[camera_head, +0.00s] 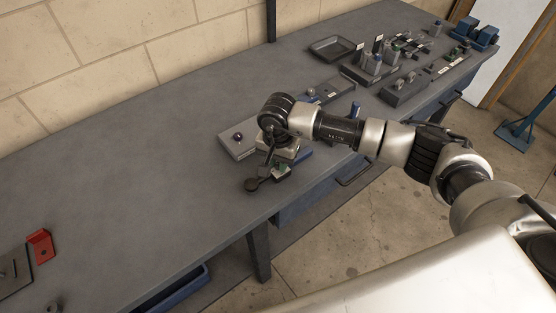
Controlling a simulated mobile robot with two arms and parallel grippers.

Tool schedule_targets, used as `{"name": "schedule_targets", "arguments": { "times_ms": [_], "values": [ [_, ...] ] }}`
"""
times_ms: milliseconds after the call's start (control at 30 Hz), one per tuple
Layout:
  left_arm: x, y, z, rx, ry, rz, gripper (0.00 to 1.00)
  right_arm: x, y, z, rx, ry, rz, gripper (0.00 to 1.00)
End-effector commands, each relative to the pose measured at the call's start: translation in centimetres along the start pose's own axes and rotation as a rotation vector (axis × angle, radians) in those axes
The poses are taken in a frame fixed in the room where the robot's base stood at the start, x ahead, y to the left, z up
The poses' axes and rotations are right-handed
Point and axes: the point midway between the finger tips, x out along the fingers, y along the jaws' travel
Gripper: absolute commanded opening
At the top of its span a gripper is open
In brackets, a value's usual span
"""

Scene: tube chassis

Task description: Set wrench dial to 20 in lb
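My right arm reaches in from the right over the grey workbench (150,130). Its wrist bends down near the bench's front edge, and my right gripper (271,165) points down there. The fingers are small and partly hidden by the wrist, so I cannot tell whether they are open or shut. A dark bar with a round black end (252,185) shows at the gripper; I cannot tell if it is part of the wrench. A small part with a green patch (282,171) sits close below the gripper. No dial or its setting can be read. My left gripper is not in view.
A grey block with a dark knob (238,143) lies just left of my wrist. A shallow tray (332,48) and several fixtures (375,64) stand farther back. A red bracket (40,246) is at lower left. The bench between is clear.

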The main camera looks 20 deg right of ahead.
Motion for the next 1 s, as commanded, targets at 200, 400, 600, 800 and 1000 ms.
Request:
{"name": "schedule_targets", "arguments": {
  "times_ms": [200, 400, 600, 800, 1000],
  "values": [
    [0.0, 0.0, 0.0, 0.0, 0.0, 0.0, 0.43, 0.0, 0.0, 0.0, 0.0, 0.0, 0.0, 0.0],
    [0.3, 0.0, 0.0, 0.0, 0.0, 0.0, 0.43, 0.0, 0.0, 0.0, 0.018, 0.0, -0.001, 0.0],
    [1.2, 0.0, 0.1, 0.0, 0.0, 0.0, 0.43, 0.2, 0.0, 0.0, 0.093, 0.002, -0.001, 0.0],
    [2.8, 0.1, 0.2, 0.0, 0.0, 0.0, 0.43, 0.3, 0.0, -0.1, 0.243, 0.002, -0.001, 0.0],
    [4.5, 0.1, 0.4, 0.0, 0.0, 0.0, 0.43, 0.4, 0.0, -0.1, 0.432, 0.002, -0.001, 0.0]
  ]
}}
